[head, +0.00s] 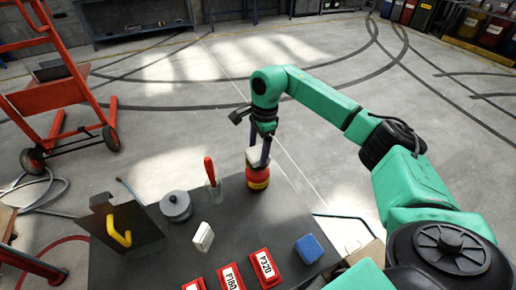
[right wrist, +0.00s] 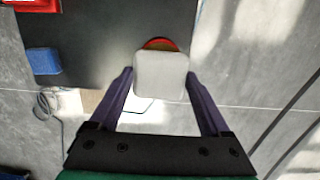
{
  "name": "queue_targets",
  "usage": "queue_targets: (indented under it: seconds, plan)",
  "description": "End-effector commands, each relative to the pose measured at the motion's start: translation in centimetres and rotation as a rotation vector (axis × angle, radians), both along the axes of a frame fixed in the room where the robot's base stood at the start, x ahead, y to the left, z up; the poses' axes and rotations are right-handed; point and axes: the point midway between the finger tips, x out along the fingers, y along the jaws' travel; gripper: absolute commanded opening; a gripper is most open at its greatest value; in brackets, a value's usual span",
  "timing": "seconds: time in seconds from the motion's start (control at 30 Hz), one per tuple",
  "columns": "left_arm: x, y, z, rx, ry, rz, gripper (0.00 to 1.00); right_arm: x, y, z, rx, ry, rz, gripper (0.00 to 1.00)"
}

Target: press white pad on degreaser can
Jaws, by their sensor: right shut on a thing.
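The degreaser can (head: 258,180), red with a yellow label band, stands upright near the far right edge of the dark table. My right gripper (head: 262,152) is above it, pointing down, shut on a white pad (head: 253,156). In the right wrist view the pad (right wrist: 160,78) sits between the two purple fingers and hides most of the can (right wrist: 160,43). The pad is at the top of the can; I cannot tell whether they touch. My left gripper is not in view.
On the table (head: 150,265) are a red-handled tool (head: 210,171), a grey round container (head: 176,206), a white block (head: 203,236), several red labelled boxes (head: 265,266), a blue block (head: 309,248) and a dark holder with a yellow hook (head: 120,230). A red hand truck (head: 45,95) stands left.

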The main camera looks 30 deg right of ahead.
Motion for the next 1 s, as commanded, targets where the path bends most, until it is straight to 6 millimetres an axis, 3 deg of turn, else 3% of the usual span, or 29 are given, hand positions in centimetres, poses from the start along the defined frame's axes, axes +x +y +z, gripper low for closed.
queue_targets:
  seconds: [1.0]
  plan:
    - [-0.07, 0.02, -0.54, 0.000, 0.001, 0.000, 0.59, -0.01, -0.01, -0.76, 0.000, 0.000, 0.000, 0.37]
